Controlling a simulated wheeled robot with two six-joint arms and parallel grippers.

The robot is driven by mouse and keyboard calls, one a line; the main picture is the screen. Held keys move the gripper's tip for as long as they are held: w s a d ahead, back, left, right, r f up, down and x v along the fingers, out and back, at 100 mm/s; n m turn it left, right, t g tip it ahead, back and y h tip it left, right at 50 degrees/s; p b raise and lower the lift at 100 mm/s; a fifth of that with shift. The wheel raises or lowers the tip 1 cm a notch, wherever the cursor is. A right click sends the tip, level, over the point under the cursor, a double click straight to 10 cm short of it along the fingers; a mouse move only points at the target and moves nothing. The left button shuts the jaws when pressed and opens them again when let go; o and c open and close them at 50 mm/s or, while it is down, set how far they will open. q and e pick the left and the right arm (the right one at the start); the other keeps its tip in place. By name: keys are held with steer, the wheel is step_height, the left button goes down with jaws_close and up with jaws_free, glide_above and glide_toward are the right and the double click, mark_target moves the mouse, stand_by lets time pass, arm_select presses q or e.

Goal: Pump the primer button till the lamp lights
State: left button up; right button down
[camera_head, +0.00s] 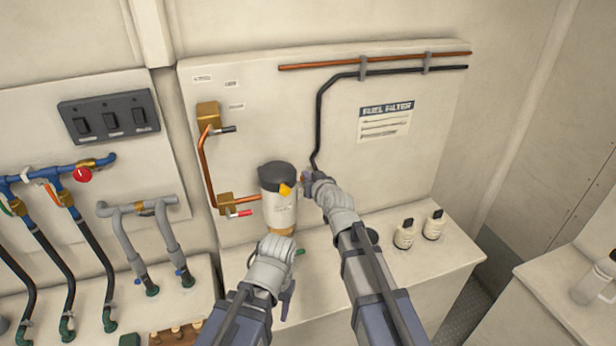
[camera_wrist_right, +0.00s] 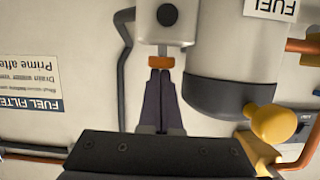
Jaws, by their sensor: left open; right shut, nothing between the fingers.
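The fuel filter (camera_head: 280,212), a pale canister with a dark cap and a yellow part, stands against the panel; it also shows upside down in the right wrist view (camera_wrist_right: 235,60). Beside it is a pale box with an orange button (camera_wrist_right: 162,62) and a round dark lamp (camera_wrist_right: 167,15), which looks unlit. My right gripper (camera_wrist_right: 160,74) is shut and empty, its fingertips at the button; whether they press it I cannot tell. In the head view my right gripper (camera_head: 309,180) hides the button and lamp. My left gripper (camera_head: 287,300) is open, low in front of the filter.
Copper and black pipes run along the panel, with two brass valves (camera_head: 208,115) (camera_head: 227,204) left of the filter. Two small bottles (camera_head: 404,234) (camera_head: 434,225) stand on the ledge to the right. Blue and grey hose manifolds (camera_head: 60,180) (camera_head: 137,208) are at the left.

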arm_select(q)
steer(key=shift+f, duration=0.5)
arm_select(e)
steer(key=shift+f, duration=0.55)
step_height(320, 180, up, 5)
steer(key=p, duration=0.4)
steer(key=shift+w+p, duration=0.15)
steer(key=shift+p, duration=0.25)
arm_select(q)
step_height(320, 180, up, 7)
steer(key=p, duration=0.2)
steer(key=shift+d, duration=0.25)
arm_select(e)
steer(key=f+v, duration=0.1)
steer(key=v, duration=0.9)
steer(key=shift+d, duration=0.1)
arm_select(q)
steer(key=shift+r+p, duration=0.75)
steer(key=shift+r, duration=0.05)
arm_select(e)
steer(key=shift+d+r, duration=0.1)
steer(key=shift+r, duration=0.85)
